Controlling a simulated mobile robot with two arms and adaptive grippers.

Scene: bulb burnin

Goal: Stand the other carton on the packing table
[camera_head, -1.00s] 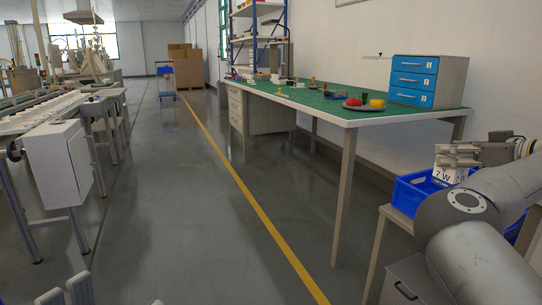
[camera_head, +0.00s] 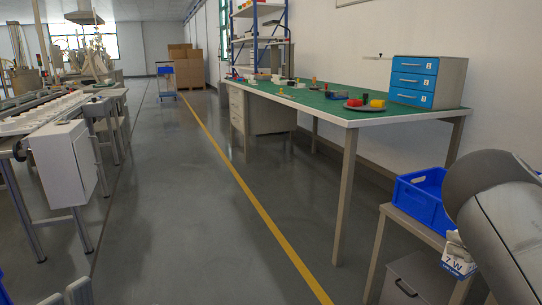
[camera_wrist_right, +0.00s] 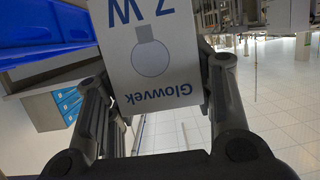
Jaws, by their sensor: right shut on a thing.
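A white carton (camera_head: 457,258) with "7 W" in blue print shows at the lower right of the head view, partly covered by my right arm. In the right wrist view the same carton (camera_wrist_right: 150,30), printed "Glowvek" with a bulb drawing, fills the top middle and appears upside down. My right gripper (camera_wrist_right: 158,75) is shut on it, with one finger on each side. The head view hides this gripper behind the arm. A pale piece at the bottom left edge may be my left gripper (camera_head: 78,291); its jaws cannot be made out. I cannot tell which table is the packing table.
A blue crate (camera_head: 425,204) stands on a small side table (camera_head: 408,222), close to the carton. A long green-topped bench (camera_head: 315,102) holds blue drawers (camera_head: 413,78) and a round tray. The floor aisle with the yellow line is clear.

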